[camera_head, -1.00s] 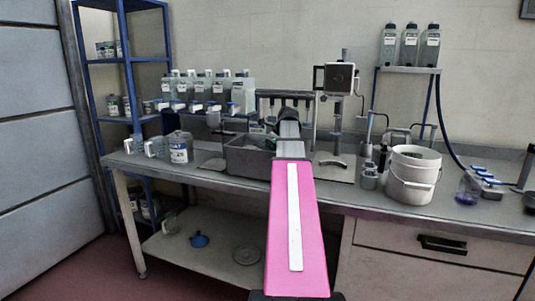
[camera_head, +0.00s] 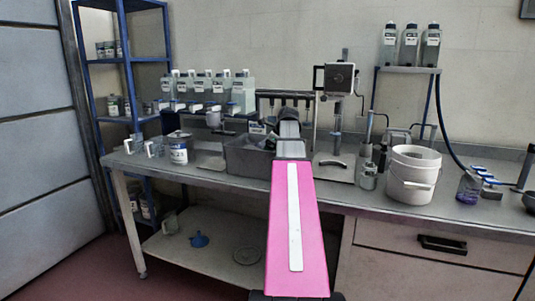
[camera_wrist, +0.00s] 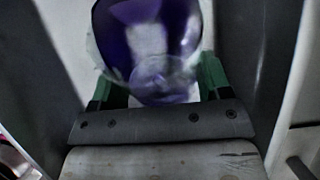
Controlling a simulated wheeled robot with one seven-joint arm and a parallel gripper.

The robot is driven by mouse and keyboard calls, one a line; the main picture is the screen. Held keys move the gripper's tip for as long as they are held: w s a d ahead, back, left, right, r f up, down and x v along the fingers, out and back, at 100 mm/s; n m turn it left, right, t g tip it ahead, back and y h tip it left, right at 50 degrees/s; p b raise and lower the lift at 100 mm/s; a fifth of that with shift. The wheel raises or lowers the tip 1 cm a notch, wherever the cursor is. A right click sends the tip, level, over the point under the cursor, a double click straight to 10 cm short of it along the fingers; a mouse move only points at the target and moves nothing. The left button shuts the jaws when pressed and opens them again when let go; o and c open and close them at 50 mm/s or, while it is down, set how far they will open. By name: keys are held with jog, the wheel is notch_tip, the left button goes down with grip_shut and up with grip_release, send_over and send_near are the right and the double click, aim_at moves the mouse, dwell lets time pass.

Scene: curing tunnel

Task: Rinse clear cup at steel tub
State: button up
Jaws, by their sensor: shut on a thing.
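My gripper (camera_wrist: 160,88) is shut on a clear cup (camera_wrist: 150,45), with its green fingers on either side of the cup. The cup shows purple colour inside and fills the upper middle of the wrist view; its top edge is cut off. The grey steel tub (camera_head: 236,160) stands on the bench in the head view, left of my pink arm. My arm's end reaches to the tub's right side and back. The cup cannot be made out in the head view. Grey walls flank the cup in the wrist view; whether they are the tub's is unclear.
A white bucket (camera_head: 410,192) and a small jar (camera_head: 368,176) stand right of my arm. A labelled can (camera_head: 179,151) stands left of the tub. A container with purple contents (camera_head: 467,187) is farther right. Bottles and a stand (camera_head: 336,150) line the back.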

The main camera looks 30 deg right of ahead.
jog(key=shift+r, duration=0.1)
notch_tip(320, 180, up, 15)
jog(key=shift+r, duration=0.15)
dwell(2.3)
jog(key=shift+r, duration=0.1)
dwell(2.0)
jog(key=shift+r, duration=1.95)
